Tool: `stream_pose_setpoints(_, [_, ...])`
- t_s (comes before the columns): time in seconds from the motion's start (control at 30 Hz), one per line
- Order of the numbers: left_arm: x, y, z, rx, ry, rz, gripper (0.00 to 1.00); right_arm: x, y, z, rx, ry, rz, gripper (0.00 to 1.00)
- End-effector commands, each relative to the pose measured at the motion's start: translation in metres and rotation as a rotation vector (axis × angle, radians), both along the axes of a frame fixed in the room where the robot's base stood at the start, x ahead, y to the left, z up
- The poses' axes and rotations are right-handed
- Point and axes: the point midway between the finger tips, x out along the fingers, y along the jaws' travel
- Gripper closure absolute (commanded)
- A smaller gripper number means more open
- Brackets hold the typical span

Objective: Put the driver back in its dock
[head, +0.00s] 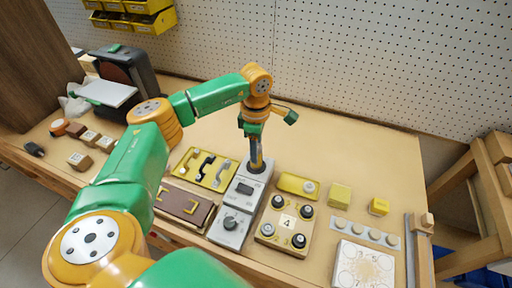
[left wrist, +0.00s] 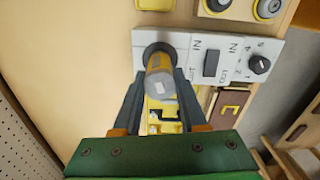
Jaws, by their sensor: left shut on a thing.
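The driver (left wrist: 160,82), a yellow and grey cylinder, is between the fingers of my left gripper (left wrist: 160,98), which is shut on it. In the head view my left gripper (head: 256,150) points down and holds the driver (head: 257,164) roughly upright at the far end of a grey panel. The dock (left wrist: 150,48) is a dark round socket at that end of the panel. The driver's lower end meets the socket in both views; how deep it sits I cannot tell. My right gripper is not in view.
The grey panel (head: 232,223) also carries a switch and a knob. A yellow tray with hooks (head: 203,170) and a brown panel (head: 182,203) lie left of it. A board with several round knobs (head: 285,222) and yellow blocks (head: 340,194) lie right. A pegboard wall (head: 380,60) stands behind.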

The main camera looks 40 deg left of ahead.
Motion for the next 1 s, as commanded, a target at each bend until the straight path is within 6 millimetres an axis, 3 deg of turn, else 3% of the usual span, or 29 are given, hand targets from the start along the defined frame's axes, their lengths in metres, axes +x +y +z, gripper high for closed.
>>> stream_pose_setpoints(1.0, [0.0,0.0,-0.0117,0.0,0.0,0.0,1.0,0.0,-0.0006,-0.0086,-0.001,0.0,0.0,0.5])
